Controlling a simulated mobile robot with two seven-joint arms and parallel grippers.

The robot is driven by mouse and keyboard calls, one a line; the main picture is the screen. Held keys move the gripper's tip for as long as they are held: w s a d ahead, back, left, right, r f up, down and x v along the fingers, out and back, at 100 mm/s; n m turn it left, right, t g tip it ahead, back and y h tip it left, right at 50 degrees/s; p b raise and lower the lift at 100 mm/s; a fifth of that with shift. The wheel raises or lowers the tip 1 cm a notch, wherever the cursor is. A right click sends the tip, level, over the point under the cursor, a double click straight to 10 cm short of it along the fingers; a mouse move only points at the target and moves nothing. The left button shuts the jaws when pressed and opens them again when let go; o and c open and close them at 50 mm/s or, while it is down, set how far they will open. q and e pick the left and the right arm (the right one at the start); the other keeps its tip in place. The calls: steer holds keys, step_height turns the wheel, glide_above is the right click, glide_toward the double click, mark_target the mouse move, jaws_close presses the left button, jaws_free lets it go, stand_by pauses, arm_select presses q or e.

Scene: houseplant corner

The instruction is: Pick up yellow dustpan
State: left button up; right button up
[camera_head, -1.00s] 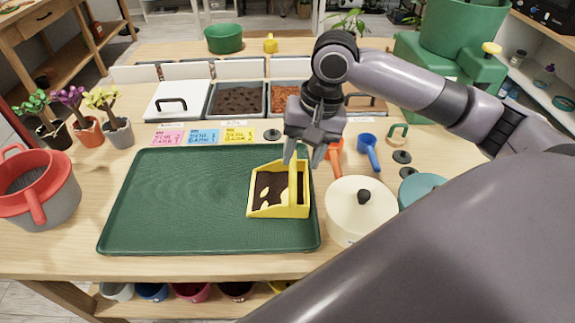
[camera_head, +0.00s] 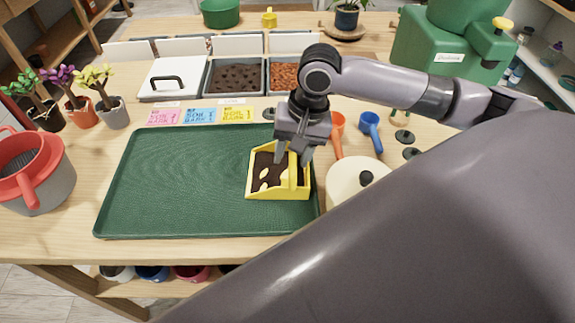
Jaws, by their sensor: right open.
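The yellow dustpan (camera_head: 262,188) sits on the right side of the green tray (camera_head: 165,200), with dark soil and a few pale yellow patches inside it. Its upright yellow handle (camera_head: 294,172) stands at its right part. My right gripper (camera_head: 292,158) points down over the dustpan, open, with its fingertips on either side of the top of the handle. I cannot tell whether the fingers touch it. My left gripper is not in view.
An orange scoop (camera_head: 337,138), a blue scoop (camera_head: 371,132) and a cream lidded pot (camera_head: 345,180) stand close to the right of the tray. Bins of soil (camera_head: 236,78) and orange pellets (camera_head: 284,76) are behind. The tray's left and middle are bare.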

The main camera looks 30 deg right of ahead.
jaws_close()
steer(key=shift+r, duration=0.15)
step_height(320, 180, up, 20)
steer(key=p, duration=0.2)
stand_by(0.3)
steer(key=c, duration=0.6)
jaws_free()
jaws_close()
